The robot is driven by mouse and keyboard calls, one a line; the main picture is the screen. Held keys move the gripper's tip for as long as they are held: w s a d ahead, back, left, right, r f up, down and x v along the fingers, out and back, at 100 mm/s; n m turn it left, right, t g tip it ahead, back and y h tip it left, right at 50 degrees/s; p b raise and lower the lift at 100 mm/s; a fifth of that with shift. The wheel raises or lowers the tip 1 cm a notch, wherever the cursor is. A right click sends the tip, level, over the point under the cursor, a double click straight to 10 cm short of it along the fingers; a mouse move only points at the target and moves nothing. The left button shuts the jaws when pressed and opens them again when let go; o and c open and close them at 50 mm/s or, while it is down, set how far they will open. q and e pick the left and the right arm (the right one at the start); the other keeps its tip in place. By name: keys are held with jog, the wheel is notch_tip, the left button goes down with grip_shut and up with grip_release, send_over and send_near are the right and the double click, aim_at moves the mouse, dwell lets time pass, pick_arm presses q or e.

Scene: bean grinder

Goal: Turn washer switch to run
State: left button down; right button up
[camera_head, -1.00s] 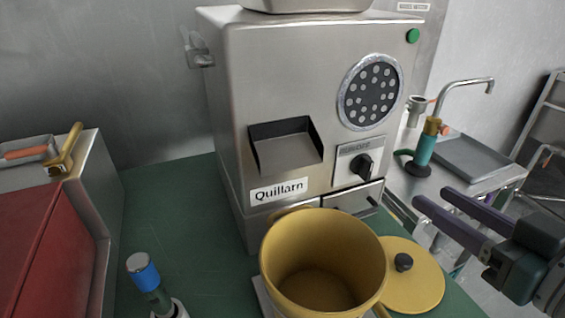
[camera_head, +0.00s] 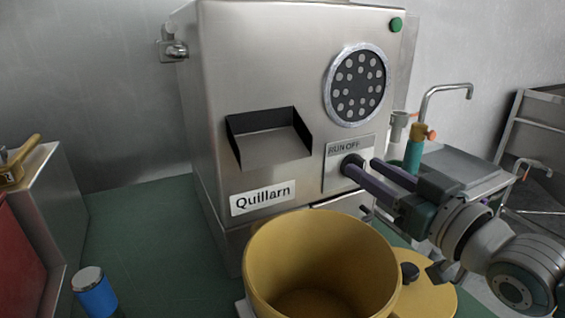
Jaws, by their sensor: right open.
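The grey metal machine labelled "Quillarn" (camera_head: 212,80) stands on the green table. On its front is a switch plate (camera_head: 338,150) marked "RUN OFF" with a black rotary knob (camera_head: 350,163). My right gripper (camera_head: 358,169) comes in from the right, its two purple fingers open and their tips at the knob. The fingers hide part of the knob, so I cannot tell its pointing direction or whether the fingers touch it. My left gripper is not in view.
A yellow pot (camera_head: 318,262) stands in front of the machine, below my right arm. A yellow lid with a black knob (camera_head: 432,298) lies right of it. A sink with a tap (camera_head: 447,90) is behind right.

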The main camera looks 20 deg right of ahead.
jog(key=shift+w, duration=0.3)
grip_shut()
dwell(0.5)
